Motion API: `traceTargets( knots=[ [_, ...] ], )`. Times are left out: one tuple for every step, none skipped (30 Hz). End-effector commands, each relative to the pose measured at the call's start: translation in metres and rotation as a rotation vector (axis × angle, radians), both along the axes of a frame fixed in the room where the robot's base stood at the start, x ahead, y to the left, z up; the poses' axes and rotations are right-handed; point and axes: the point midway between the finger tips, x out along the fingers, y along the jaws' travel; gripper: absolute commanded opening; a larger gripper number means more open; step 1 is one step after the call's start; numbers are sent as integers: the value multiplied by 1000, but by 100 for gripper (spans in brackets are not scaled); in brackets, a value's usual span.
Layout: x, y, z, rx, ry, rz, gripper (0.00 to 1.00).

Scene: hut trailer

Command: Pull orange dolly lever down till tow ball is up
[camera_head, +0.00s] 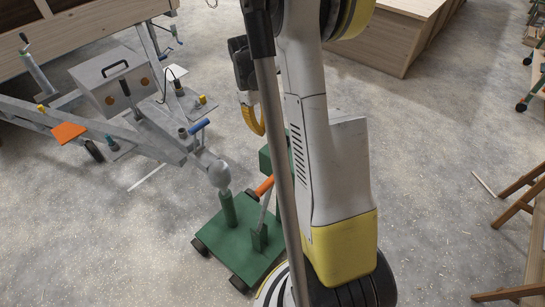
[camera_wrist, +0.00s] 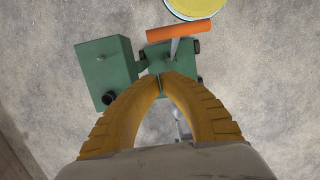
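The green dolly (camera_head: 236,243) stands on the floor under the front of the trailer. Its green post (camera_head: 228,208) rises to the trailer's grey rounded coupler (camera_head: 219,174); I cannot make out the tow ball separately. The orange lever handle (camera_head: 265,186) is partly hidden behind my arm. In the wrist view the orange handle (camera_wrist: 180,33) lies crosswise on a grey rod, just beyond my fingertips. My gripper (camera_wrist: 162,78) has its yellow fingers together, with nothing seen between the tips. In the head view my gripper (camera_head: 253,119) hangs above the dolly, pointing down, apart from the handle.
The grey trailer frame (camera_head: 150,138) with a box (camera_head: 118,82) stands at left. A green box (camera_wrist: 105,70) is on the dolly beside the lever. A wooden cabinet (camera_head: 392,30) is behind, and wooden legs (camera_head: 520,205) stand at right. Floor between is mostly clear.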

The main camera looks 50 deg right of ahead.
Motion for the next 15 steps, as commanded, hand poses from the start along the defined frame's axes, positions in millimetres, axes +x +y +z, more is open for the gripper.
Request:
traceTargets(
  knots=[
    [0,0,-2,0,0,0,0],
    [0,0,-4,0,0,0,0],
    [-1,0,-8,0,0,0,0],
    [-2,0,-11,0,0,0,0],
    [-2,0,-15,0,0,0,0],
    [-4,0,-22,0,-1,0,0],
    [-4,-1,-27,0,-1,-1,0],
    [-6,-1,-34,0,-1,-1,0],
    [-7,-1,-42,0,-1,-1,0],
    [-9,-1,-49,0,-1,-1,0],
    [-10,-1,-56,0,-1,-1,0],
    [-11,-1,-65,0,-1,-1,0],
    [-13,-1,-71,0,-1,-1,0],
    [-14,-1,-77,0,-1,-2,0],
    [-16,-2,-86,0,-1,-2,0]
  ],
)
